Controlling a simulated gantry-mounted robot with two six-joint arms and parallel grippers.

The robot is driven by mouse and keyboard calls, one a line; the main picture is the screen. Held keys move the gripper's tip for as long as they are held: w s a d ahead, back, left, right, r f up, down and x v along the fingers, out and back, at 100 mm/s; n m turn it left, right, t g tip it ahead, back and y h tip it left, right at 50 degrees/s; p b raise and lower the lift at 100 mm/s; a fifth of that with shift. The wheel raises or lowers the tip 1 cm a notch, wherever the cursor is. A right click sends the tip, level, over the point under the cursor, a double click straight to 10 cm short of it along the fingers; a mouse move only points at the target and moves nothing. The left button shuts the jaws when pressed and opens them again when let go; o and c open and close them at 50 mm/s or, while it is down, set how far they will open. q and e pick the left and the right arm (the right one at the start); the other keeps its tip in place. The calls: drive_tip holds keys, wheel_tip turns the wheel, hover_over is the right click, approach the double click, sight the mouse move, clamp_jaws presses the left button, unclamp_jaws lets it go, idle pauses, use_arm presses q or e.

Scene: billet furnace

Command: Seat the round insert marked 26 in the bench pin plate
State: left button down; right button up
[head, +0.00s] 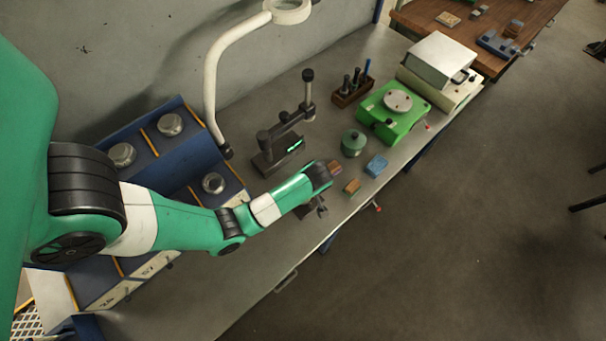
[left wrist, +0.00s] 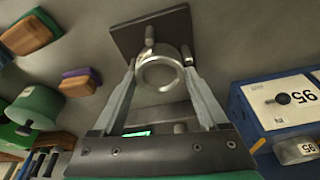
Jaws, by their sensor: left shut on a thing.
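My left gripper (left wrist: 163,88) is shut on a silver round insert (left wrist: 146,78), which looks like a ring with an open centre between the two fingertips. No number on it can be read. The pin plate (left wrist: 122,38), a dark square plate with upright pins, lies just beyond the insert in the left wrist view. The insert overlaps part of the plate there, and I cannot tell whether they touch. In the head view my left gripper (head: 318,206) is near the bench's front edge, with the insert hidden by the arm. My right gripper is not in view.
A blue rack (head: 195,155) with several round metal pieces stands left. A dark gauge stand (head: 270,162), green lidded pot (head: 353,143), blue block (head: 377,165) and wood-backed block (head: 352,187) are nearby. A lamp arm (head: 211,85) rises behind. The bench front left of the gripper is clear.

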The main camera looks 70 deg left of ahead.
use_arm(q)
drive_tip(key=shift+w+r, duration=0.1)
drive_tip(key=shift+r, duration=0.2)
drive_tip(key=shift+f+b, duration=0.55)
drive_tip(key=shift+f, duration=0.2)
idle(0.4)
drive_tip(key=shift+f+b, duration=0.45)
drive_tip(key=shift+f, duration=0.1)
drive_tip(key=shift+r, duration=0.2)
drive_tip(key=shift+r+p, duration=0.55)
drive_tip(key=shift+p, duration=0.25)
drive_tip(key=shift+r, duration=0.15)
drive_tip(key=shift+r, duration=0.25)
drive_tip(key=shift+f+b, duration=0.35)
drive_tip(key=shift+f, duration=0.3)
